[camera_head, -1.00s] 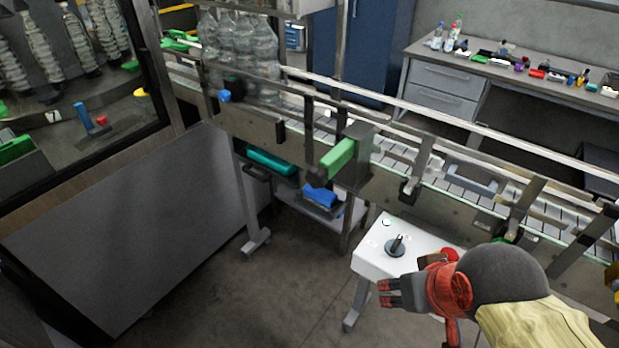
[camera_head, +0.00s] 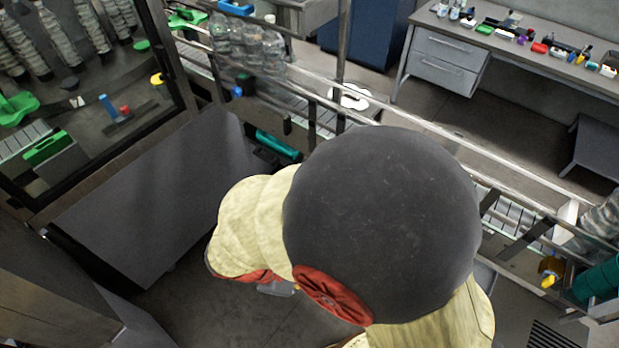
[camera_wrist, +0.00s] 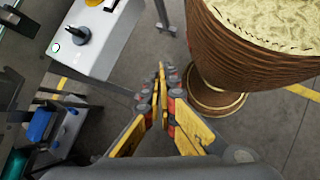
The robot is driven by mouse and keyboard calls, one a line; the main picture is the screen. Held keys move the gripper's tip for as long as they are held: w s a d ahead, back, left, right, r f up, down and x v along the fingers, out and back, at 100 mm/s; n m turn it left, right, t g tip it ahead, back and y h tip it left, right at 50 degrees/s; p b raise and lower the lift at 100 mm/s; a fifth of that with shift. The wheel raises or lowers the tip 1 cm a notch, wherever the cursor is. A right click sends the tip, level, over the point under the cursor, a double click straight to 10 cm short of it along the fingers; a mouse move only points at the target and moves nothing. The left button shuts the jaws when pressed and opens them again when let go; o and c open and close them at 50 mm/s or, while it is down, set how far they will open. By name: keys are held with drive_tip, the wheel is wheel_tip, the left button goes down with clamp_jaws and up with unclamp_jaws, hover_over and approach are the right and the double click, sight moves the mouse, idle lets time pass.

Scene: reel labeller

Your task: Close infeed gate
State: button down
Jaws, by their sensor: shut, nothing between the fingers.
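In the head view my arm covers the middle of the conveyor (camera_head: 512,212), and no infeed gate can be made out. The part of the line that carried a green-handled block is hidden behind the arm. In the wrist view my gripper (camera_wrist: 161,75) is shut and empty, its fingertips together above the grey floor. It is apart from the white control box (camera_wrist: 98,40) with a black knob (camera_wrist: 76,36), which stands to its upper left. In the head view the gripper's fingers are mostly hidden below the arm.
Clear bottles (camera_head: 246,48) stand on the conveyor's far left part. A glass-fronted machine (camera_head: 150,200) fills the left. A grey desk (camera_head: 445,45) with small items stands at the back right. A blue item (camera_wrist: 40,124) sits low at left in the wrist view.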

drive_tip(key=w+a+r+n+t+h+p, duration=0.2)
drive_tip(key=w+a+r+n+t+p, duration=0.45)
drive_tip(key=w+a+n+t, duration=0.55)
drive_tip(key=w+d+n+t+p, duration=0.1)
drive_tip(key=w+d+t+p, duration=0.1)
drive_tip(key=w+d, duration=0.7)
drive_tip(key=shift+w+r+h, duration=0.25)
drive_tip(key=shift+h, duration=0.05)
drive_tip(key=b+x, duration=0.1)
drive_tip(key=x, duration=0.9)
drive_tip(key=shift+w+d, duration=0.1)
drive_tip(key=shift+w, duration=0.05)
drive_tip(key=shift+w+d, duration=0.15)
drive_tip(key=shift+w, duration=0.15)
